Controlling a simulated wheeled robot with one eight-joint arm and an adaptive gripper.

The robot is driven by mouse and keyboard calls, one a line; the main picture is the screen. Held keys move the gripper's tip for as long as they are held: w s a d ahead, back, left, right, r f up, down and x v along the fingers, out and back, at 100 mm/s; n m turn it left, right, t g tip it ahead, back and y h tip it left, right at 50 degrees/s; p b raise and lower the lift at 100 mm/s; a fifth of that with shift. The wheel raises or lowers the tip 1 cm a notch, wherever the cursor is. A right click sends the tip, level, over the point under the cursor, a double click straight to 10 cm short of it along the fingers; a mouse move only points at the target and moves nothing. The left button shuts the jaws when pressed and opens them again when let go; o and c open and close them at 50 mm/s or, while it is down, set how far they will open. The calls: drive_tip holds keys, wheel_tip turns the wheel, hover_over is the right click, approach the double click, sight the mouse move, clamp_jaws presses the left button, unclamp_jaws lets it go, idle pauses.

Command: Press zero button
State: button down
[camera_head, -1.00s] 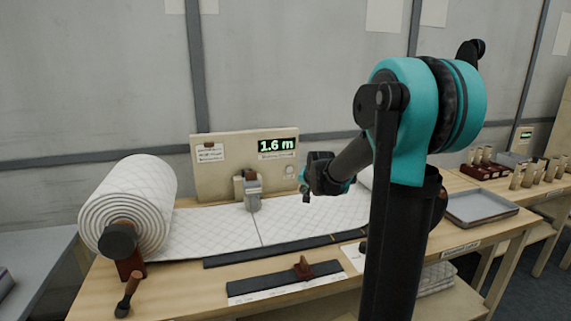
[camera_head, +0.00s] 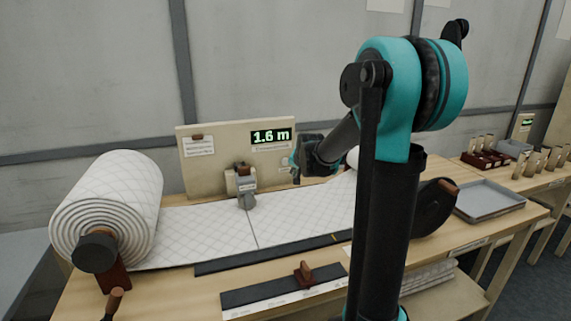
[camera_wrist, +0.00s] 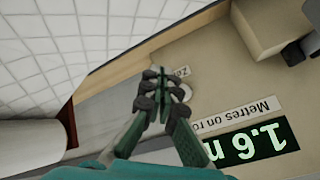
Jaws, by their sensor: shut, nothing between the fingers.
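The beige gauge board (camera_head: 215,172) stands behind the quilted wadding (camera_head: 205,228) and has a green display (camera_head: 271,137) reading 1.6 m. In the wrist view, a label starting "Ze" (camera_wrist: 182,72) and a small round button (camera_wrist: 187,92) show on the board, seen upside down. My gripper (camera_wrist: 158,80) is shut and empty, its fingertips just beside the button and partly overlapping it in the picture. I cannot tell whether they touch it. In the head view my gripper (camera_head: 296,172) is in front of the board's right edge and hides the button.
A large wadding roll (camera_head: 110,205) is at the left of the bench. A metal foot (camera_head: 243,186) stands over the wadding. A dark rail (camera_head: 270,254) and a strip with a brown handle (camera_head: 304,274) lie in front. A grey tray (camera_head: 490,200) is at right.

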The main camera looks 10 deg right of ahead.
drive_tip(key=w+a, duration=0.1)
drive_tip(key=w, duration=0.6)
drive_tip(key=shift+w+a, duration=0.25)
drive_tip(key=shift+w, duration=0.05)
drive_tip(key=shift+w, duration=0.15)
idle(1.1)
drive_tip(key=shift+w+a, duration=0.1)
drive_tip(key=shift+w, duration=0.2)
drive_tip(key=shift+w, duration=0.45)
idle(0.7)
drive_tip(key=shift+s, duration=0.15)
idle(0.3)
drive_tip(key=shift+s, duration=0.75)
drive_tip(key=shift+s, duration=0.15)
drive_tip(key=shift+s+d, duration=0.2)
drive_tip(key=shift+s, duration=0.55)
drive_tip(key=shift+s+d, duration=0.2)
drive_tip(key=shift+s, duration=0.6)
drive_tip(key=shift+s+d, duration=0.2)
drive_tip(key=shift+s, duration=0.55)
